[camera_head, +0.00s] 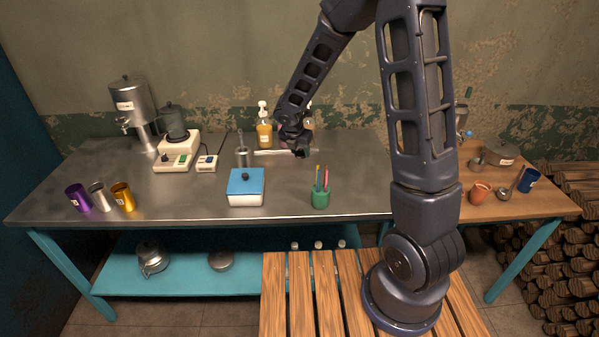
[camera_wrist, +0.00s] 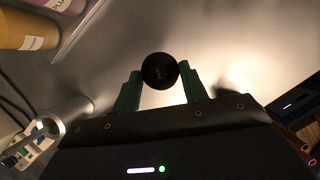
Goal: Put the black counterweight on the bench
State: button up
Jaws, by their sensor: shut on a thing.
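The black counterweight (camera_wrist: 160,70) shows in the wrist view as a dark round disc between the two green fingers of my gripper (camera_wrist: 160,84). My gripper is shut on it. In the head view my gripper (camera_head: 299,150) hangs low over the back middle of the grey metal bench (camera_head: 285,206), and the counterweight cannot be made out clearly there. Whether the counterweight touches the bench top cannot be told.
Pump bottles (camera_head: 264,127) stand behind my gripper. A metal cylinder (camera_head: 241,157), a blue-lidded box (camera_head: 245,188) and a green pencil cup (camera_head: 320,198) stand nearby. A hotplate (camera_head: 177,152) is left. Bare bench lies between box and cup.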

aim_at(301, 175)
jog(key=shift+f, duration=4.75)
jog(key=shift+f, duration=0.1)
jog(key=o, duration=1.1)
jog(key=v, duration=1.2)
